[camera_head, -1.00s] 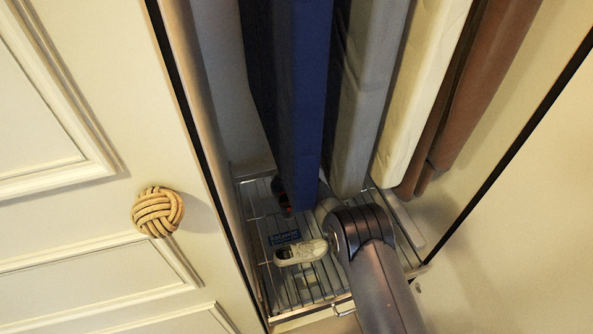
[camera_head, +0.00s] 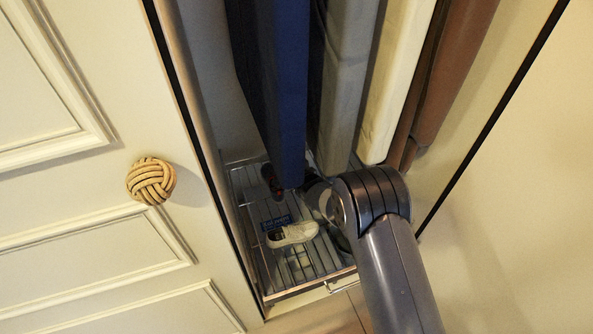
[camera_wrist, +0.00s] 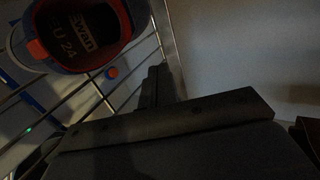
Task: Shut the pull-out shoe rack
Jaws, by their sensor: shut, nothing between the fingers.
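The pull-out shoe rack (camera_head: 318,288) is a wire shelf low between the cabinet walls, with its front edge towards me. A small handle (camera_head: 343,283) shows at its front. A white shoe (camera_head: 296,234) lies on the wires and a dark shoe with red (camera_head: 270,180) sits farther back. My gripper (camera_wrist: 156,84) is shut and empty, close beside the wires.
Blue (camera_head: 280,90), grey, cream and brown items hang close above the rack and my arm. A white panelled door (camera_head: 80,250) with a woven knob (camera_head: 151,181) stands on the left. A plain pale panel (camera_head: 520,200) is on the right. A pale wall (camera_wrist: 250,50) fills the wrist view's right side.

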